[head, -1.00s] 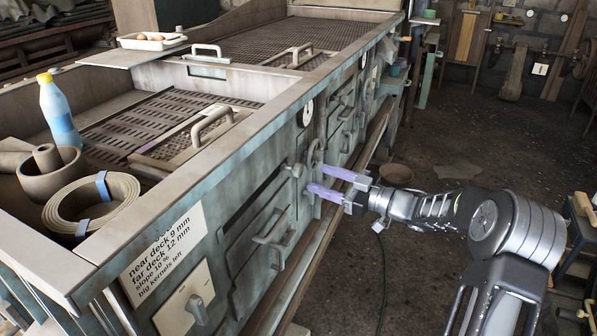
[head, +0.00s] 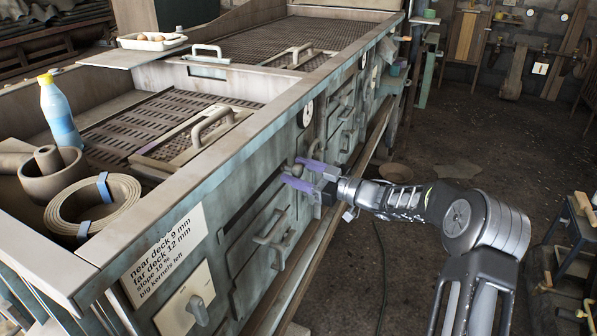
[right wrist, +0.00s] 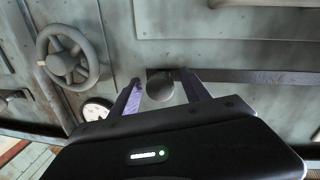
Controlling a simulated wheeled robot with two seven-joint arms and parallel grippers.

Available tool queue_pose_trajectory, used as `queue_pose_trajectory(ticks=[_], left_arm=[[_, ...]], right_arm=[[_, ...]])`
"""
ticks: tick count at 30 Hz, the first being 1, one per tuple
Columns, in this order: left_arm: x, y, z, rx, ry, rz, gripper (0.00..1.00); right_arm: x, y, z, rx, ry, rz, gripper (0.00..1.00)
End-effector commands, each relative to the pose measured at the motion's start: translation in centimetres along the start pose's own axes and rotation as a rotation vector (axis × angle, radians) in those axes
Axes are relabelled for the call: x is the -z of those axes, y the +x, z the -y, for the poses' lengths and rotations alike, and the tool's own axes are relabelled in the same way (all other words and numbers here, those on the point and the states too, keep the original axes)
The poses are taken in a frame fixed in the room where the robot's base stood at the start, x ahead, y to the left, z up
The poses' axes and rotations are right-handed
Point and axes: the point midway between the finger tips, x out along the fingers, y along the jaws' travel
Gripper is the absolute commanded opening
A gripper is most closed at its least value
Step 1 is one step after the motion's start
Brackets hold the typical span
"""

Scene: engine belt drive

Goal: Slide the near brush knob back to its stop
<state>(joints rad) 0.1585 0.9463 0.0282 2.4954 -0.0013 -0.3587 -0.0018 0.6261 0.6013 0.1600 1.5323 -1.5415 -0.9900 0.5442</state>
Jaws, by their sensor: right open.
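The brush knob (right wrist: 160,88) is a round grey knob at the left end of a long dark slot (right wrist: 250,76) in the grey-green side panel, as the right wrist view shows. In the head view the knob (head: 292,170) is small and partly covered by the fingers. My right gripper (head: 291,171) has its purple fingers pointing at the panel. In the right wrist view the open gripper (right wrist: 160,78) has one finger on each side of the knob, with a visible gap at each side. My left gripper is not in view.
A spoked handwheel (right wrist: 74,57) and a round gauge (right wrist: 96,109) sit on the panel close to the knob. The gauge (head: 306,113) is above the gripper in the head view. A lever handle (head: 270,235) sticks out below. Open floor lies right of the machine.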

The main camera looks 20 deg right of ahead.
Motion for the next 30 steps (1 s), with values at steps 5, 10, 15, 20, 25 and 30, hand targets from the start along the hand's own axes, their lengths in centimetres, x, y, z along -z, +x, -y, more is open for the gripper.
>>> queue_pose_trajectory(ticks=[5,10,15,20,25,30], left_arm=[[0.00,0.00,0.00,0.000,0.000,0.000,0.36],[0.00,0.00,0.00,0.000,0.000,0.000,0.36],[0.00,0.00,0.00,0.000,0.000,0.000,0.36],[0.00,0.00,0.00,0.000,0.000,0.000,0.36],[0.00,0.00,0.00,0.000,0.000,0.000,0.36],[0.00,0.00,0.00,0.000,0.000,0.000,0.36]], right_arm=[[0.01,-0.03,0.00,0.000,0.000,0.000,0.45],[0.01,-0.04,-0.01,0.000,0.000,0.000,0.31],[0.02,-0.05,-0.02,0.000,0.000,0.000,0.17],[0.02,-0.05,-0.04,-0.001,0.000,0.000,0.04],[0.03,-0.06,-0.05,-0.001,0.000,0.000,0.00],[0.03,-0.06,-0.06,-0.001,-0.001,0.000,0.00]])
